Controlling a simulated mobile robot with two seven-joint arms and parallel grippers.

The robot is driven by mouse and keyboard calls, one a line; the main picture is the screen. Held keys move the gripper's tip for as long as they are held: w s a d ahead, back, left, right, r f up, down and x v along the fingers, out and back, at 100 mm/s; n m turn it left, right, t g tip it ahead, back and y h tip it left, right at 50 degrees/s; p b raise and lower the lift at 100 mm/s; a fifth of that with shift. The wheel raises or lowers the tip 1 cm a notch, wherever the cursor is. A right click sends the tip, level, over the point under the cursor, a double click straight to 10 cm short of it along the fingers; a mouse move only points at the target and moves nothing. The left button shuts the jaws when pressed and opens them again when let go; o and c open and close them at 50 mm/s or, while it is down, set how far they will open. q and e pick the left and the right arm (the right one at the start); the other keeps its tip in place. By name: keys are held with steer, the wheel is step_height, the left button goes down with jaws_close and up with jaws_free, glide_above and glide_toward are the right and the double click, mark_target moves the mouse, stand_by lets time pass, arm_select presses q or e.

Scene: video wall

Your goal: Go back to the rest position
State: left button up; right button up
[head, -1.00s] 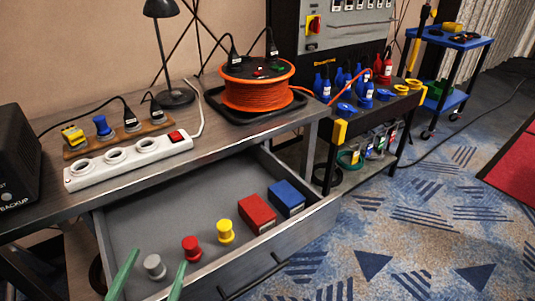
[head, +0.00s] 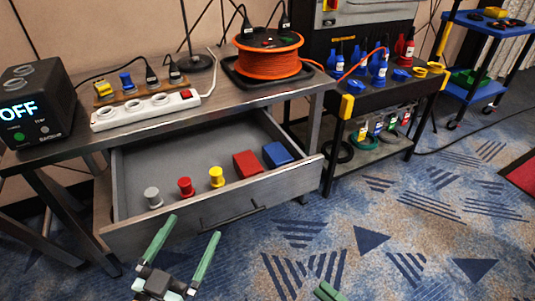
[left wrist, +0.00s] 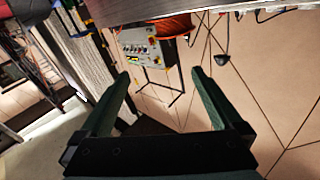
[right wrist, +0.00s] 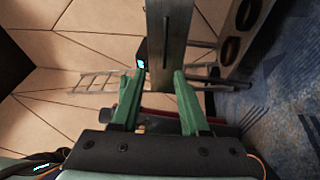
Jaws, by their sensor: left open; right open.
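My left gripper (head: 194,228) is open and empty in the head view, in front of the open drawer (head: 200,221) and apart from its contents. Its green fingers show wide apart in the left wrist view (left wrist: 160,73), with nothing between them. My right gripper (head: 328,291) shows only as green fingertips at the bottom edge of the head view, over the carpet. In the right wrist view (right wrist: 158,80) its fingers are apart, with a grey beam visible beyond them.
The drawer holds a grey spool (head: 153,197), a red spool (head: 186,187), a yellow spool (head: 216,177), a red block (head: 247,164) and a blue block (head: 278,154). On the desk are a power strip (head: 146,109), an orange cable reel (head: 268,55) and a black OFF box (head: 36,108).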

step_height(320, 180, up, 6)
steer(key=w+f+m+t+h+p, duration=0.1)
steer(key=w+m+h+p, duration=0.1)
steer(key=m+h+p, duration=0.4)
arm_select(q)
steer(key=s+a+f+n+g+y+p, duration=0.3)
steer(key=s+g+p, duration=0.5)
steer(key=p, duration=0.5)
steer(key=shift+s+f+g, duration=0.3)
steer(key=shift+s+f, duration=0.15)
steer(key=shift+f, duration=0.35)
arm_select(e)
steer(key=s+d+r+m+g+h, duration=0.1)
steer(key=s+r+m+g+h, duration=0.1)
steer(key=m, duration=0.7)
steer(key=s+d+r+m+g+h, duration=0.2)
steer(key=s+m+g+h, duration=0.1)
steer(key=m, duration=0.6)
steer(key=shift+d+r+m+g+h, duration=0.25)
steer(key=shift+d+m+g+h, duration=0.05)
steer(key=shift+m, duration=0.1)
